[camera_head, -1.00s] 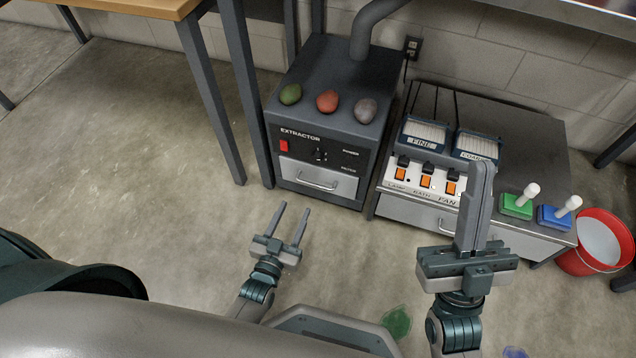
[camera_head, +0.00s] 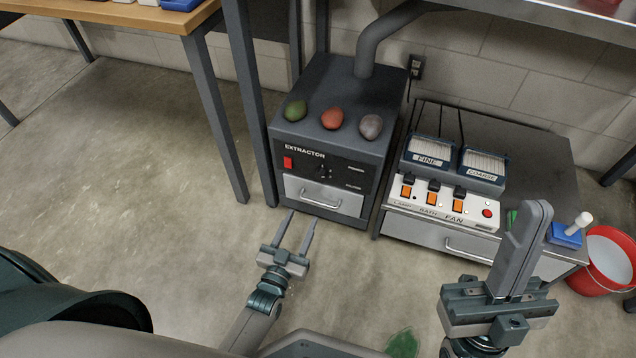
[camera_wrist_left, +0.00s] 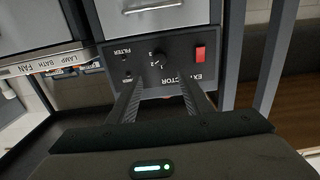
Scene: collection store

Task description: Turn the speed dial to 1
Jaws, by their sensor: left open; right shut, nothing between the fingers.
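The dark extractor box (camera_head: 340,130) stands on the floor, with its speed dial (camera_head: 323,172) on the black front panel. In the left wrist view the panel is upside down, and the dial (camera_wrist_left: 157,60) shows small with the numbers 1, 2 and 3 beside it. I cannot tell surely which number it points to. My left gripper (camera_head: 304,216) is open and empty, in front of and below the panel; its fingers (camera_wrist_left: 160,88) point at the panel with the dial between them in the picture, apart from it. My right gripper (camera_head: 538,206) is shut and empty, far right of the dial.
A red switch (camera_head: 288,162) sits left of the dial; a drawer with a handle (camera_head: 321,202) is below. Several egg-shaped stones (camera_head: 332,118) lie on top. The fan cabinet (camera_head: 440,225) and red bucket (camera_head: 590,277) stand right; a table leg (camera_head: 262,120) is close left.

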